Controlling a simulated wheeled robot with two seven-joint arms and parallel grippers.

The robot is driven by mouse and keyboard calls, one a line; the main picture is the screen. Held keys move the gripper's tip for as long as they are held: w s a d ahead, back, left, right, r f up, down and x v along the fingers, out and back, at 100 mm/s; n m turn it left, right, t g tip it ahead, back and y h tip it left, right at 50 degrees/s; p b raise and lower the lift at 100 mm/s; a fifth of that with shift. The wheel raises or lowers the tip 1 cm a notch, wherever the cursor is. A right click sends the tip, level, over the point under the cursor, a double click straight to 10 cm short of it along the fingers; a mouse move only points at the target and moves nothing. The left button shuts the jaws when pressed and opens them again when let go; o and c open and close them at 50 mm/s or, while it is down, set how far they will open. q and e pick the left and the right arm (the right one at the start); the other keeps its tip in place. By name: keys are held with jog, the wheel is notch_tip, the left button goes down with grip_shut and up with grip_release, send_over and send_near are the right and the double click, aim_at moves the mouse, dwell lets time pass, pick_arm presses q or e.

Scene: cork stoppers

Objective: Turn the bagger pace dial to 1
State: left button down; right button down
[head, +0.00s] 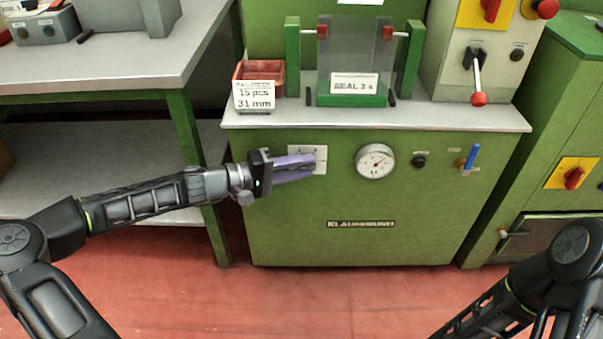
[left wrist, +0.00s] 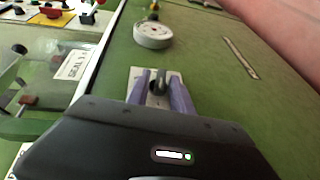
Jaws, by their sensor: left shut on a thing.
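The pace dial is a small dark knob (left wrist: 159,84) on a pale plate (left wrist: 174,76) on the green machine front. In the left wrist view the knob sits between the two purple fingers of my left gripper (left wrist: 161,92), which is shut on it. In the head view the left gripper (head: 314,167) reaches the plate (head: 321,154) from the left, and its fingers hide the knob and much of the plate. The dial's numbers and pointer setting cannot be read. My right gripper is out of view; only part of that arm shows at lower right.
A round gauge (head: 375,161), a black knob (head: 419,160) and a blue-handled valve (head: 470,158) are right of the plate. Above are a red bin (head: 262,72) with a card (head: 254,96) and a clear guard (head: 354,50). A grey table (head: 120,58) stands left.

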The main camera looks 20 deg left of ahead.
pick_arm(q)
jog(key=shift+f+n+t+h+b, duration=0.15)
jog(key=shift+n+t+h+b, duration=0.2)
jog(key=shift+t+h, duration=0.25)
jog(key=shift+d, duration=0.1)
jog(key=c, duration=1.4)
grip_release()
jog(key=shift+c, duration=0.2)
jog(key=p+v, duration=0.3)
jog(key=v, duration=0.5)
